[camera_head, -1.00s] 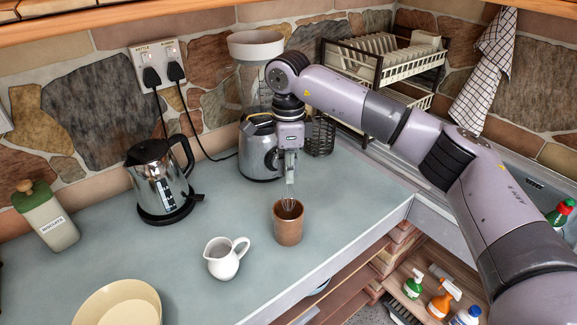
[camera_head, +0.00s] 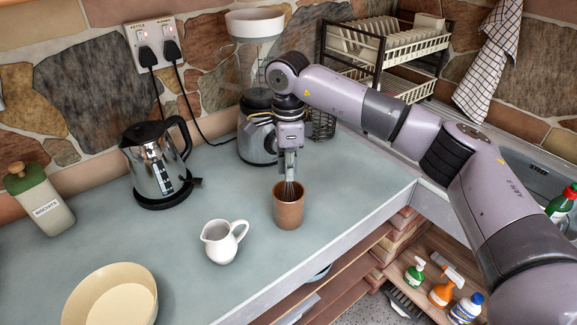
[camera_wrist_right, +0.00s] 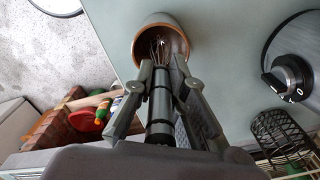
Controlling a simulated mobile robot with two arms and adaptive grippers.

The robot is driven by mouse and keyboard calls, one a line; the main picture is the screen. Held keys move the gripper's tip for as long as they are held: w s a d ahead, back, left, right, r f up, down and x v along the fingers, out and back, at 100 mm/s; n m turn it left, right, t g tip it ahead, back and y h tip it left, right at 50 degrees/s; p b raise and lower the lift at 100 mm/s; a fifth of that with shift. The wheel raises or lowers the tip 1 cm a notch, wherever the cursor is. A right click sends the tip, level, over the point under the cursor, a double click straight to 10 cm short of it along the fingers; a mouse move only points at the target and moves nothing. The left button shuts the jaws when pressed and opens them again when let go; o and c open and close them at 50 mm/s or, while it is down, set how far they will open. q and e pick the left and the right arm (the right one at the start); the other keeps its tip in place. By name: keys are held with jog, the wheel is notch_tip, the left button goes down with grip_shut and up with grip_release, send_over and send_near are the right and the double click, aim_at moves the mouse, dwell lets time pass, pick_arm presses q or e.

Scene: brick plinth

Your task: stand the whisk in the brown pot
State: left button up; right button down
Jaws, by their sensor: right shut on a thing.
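The brown pot (camera_head: 289,210) stands upright on the grey-green worktop, right of the white jug. My right gripper (camera_head: 289,172) is directly above it, pointing down. It is shut on the whisk (camera_head: 289,190), whose wires reach down into the mouth of the pot. In the right wrist view the whisk's dark handle (camera_wrist_right: 161,105) lies between the fingers (camera_wrist_right: 165,85), and its wires are at the opening of the pot (camera_wrist_right: 165,22). Whether the whisk touches the pot's bottom is hidden. My left gripper is not in view.
A white jug (camera_head: 222,241) stands close to the left of the pot. A cream bowl (camera_head: 112,298), a kettle (camera_head: 155,168) and a biscuit jar (camera_head: 40,200) are further left. A blender (camera_head: 257,130) is behind the gripper. The worktop's front edge (camera_head: 340,245) is to the right.

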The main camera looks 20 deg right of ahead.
jog(key=c, duration=1.5)
grip_release()
jog(key=shift+c, duration=0.2)
notch_tip(320, 180, up, 12)
